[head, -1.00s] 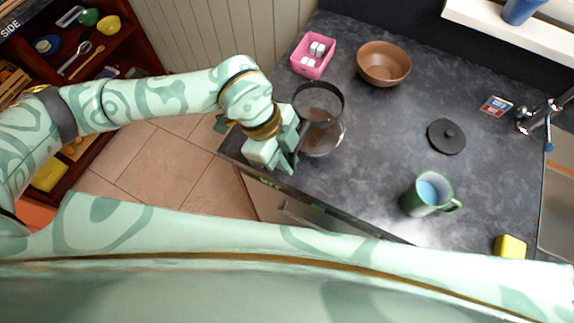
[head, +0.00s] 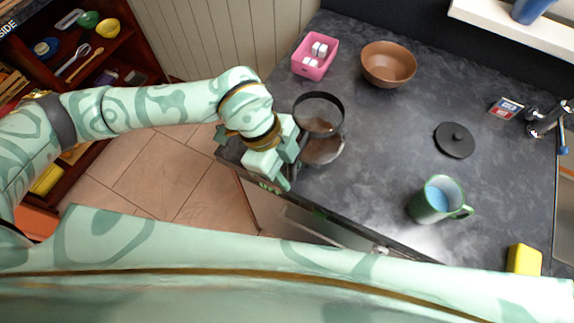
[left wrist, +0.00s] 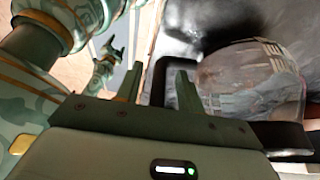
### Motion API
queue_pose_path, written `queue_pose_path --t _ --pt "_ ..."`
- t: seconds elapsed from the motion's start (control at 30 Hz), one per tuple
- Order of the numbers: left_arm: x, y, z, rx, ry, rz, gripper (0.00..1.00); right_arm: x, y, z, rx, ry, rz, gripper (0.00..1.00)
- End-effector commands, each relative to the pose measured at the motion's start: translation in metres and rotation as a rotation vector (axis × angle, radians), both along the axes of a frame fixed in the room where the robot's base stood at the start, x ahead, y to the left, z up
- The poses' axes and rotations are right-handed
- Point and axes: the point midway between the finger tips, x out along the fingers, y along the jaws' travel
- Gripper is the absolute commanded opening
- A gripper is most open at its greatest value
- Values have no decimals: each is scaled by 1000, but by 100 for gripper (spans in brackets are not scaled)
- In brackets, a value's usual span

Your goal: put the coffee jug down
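The coffee jug (head: 322,150) is clear glass with a black rim and stands upright on the dark counter near its front left edge. Its black handle (left wrist: 158,80) and glass body (left wrist: 250,80) show in the left wrist view. My left gripper (head: 290,170) is at the handle side of the jug. In the left wrist view its two fingers (left wrist: 158,88) stand apart on either side of the handle bar, with gaps showing. My right gripper (left wrist: 107,62) shows small in the left wrist view, away from the jug; its finger state is unclear.
A pink box (head: 315,55) with white cubes and a brown bowl (head: 388,64) stand behind the jug. A black lid (head: 454,140), a green mug (head: 437,200) and a yellow sponge (head: 524,260) are to the right. The counter between jug and lid is clear.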

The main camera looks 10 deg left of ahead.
Motion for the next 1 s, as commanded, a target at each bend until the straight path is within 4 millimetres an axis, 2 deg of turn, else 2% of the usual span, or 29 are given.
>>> queue_pose_path --t 0.17,0.4,0.6,0.73,1.0 --pt "3 7 21 -1 -4 1 38 0 0 3 0 -1 0 67" --pt "9 29 73 0 -4 2 38 1 0 8 1 -3 -1 67" --pt "12 41 104 0 -3 1 38 1 2 9 2 -3 -1 67" --pt "12 44 112 0 -1 0 38 1 3 10 4 -4 -1 67" --pt "13 45 113 0 0 0 38 1 3 10 4 -4 -1 67"
